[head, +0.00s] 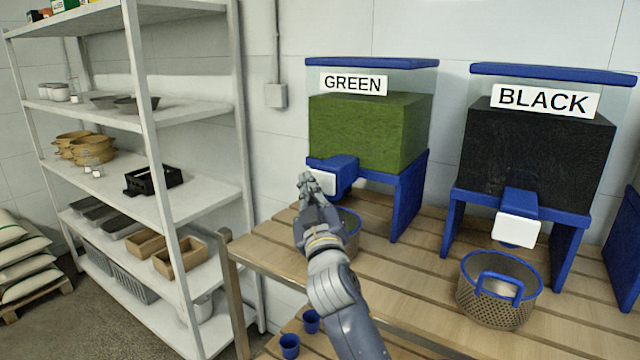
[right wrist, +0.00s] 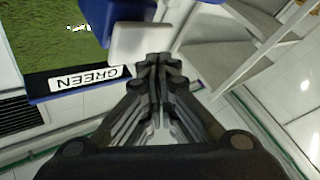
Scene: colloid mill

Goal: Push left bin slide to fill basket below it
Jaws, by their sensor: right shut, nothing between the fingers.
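The left bin, labelled GREEN (head: 370,130), is clear with a blue lid and holds green material. It stands on a blue frame with a blue chute and a white slide plate (head: 323,180) at its front. My right gripper (head: 308,183) is shut and empty, right at the left side of the slide plate. In the right wrist view the shut fingertips (right wrist: 159,62) lie close to the white plate (right wrist: 132,42); I cannot tell whether they touch. The basket below (head: 349,222) has a blue rim and is mostly hidden behind my arm. My left gripper is not in view.
The BLACK bin (head: 535,150) stands to the right with its own white plate and a mesh basket (head: 498,292) below. A white shelf rack (head: 150,150) stands to the left. Two blue cups (head: 290,345) sit low at the wooden table's (head: 420,270) front.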

